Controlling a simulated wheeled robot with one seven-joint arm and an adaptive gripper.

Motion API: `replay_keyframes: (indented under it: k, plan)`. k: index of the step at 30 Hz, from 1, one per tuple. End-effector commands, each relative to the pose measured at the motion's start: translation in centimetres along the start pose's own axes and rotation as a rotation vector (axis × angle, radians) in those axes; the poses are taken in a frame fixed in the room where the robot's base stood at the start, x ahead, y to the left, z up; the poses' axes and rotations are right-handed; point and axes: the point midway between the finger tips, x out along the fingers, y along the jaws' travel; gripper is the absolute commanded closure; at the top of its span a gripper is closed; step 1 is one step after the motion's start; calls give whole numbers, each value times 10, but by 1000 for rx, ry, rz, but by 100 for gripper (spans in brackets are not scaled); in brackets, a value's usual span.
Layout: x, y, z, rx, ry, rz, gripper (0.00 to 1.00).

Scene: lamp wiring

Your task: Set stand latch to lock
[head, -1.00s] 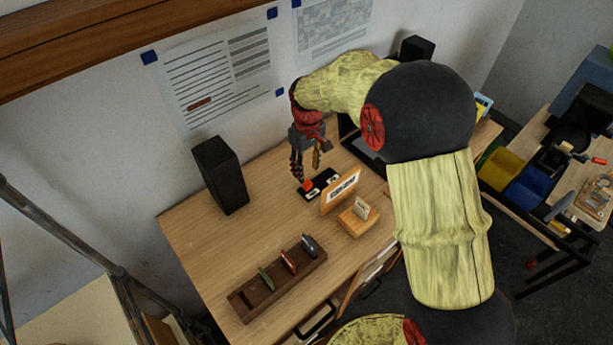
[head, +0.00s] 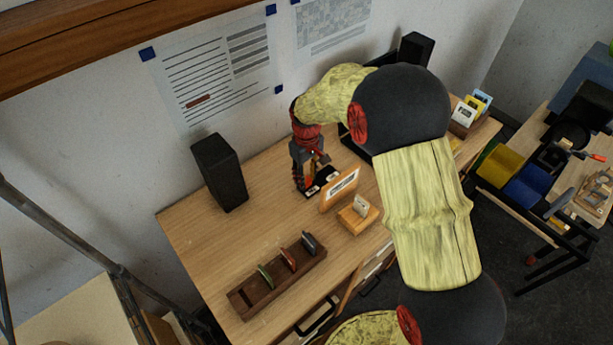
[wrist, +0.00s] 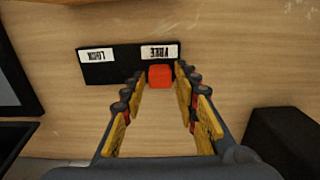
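The stand latch is a black plate (wrist: 112,68) with a red block (wrist: 160,76) on it. The plate has two white labels, upside down in the wrist view: LOCK (wrist: 97,56) on the left and FREE (wrist: 160,52) on the right. The red block sits at the FREE label. My gripper (wrist: 160,84) is open, its fingers to the left and right of the block; contact cannot be told. In the head view my gripper (head: 304,184) is low over the desk and hides the block and part of the plate (head: 327,174).
An orange-framed sign (head: 340,188) and a small wooden card holder (head: 357,214) stand close in front of the latch. A black speaker (head: 219,172) stands to the left. A dark wooden rack (head: 277,283) with several discs lies nearer.

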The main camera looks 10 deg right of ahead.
Motion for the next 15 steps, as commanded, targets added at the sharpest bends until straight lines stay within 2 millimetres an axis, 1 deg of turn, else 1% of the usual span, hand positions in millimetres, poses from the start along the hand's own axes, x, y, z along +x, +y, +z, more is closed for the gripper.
replay_keyframes:
  k: [2,15]
  plan:
    - [0,0,0,0,0,0,76]
    - [0,0,0,0,0,0,100]
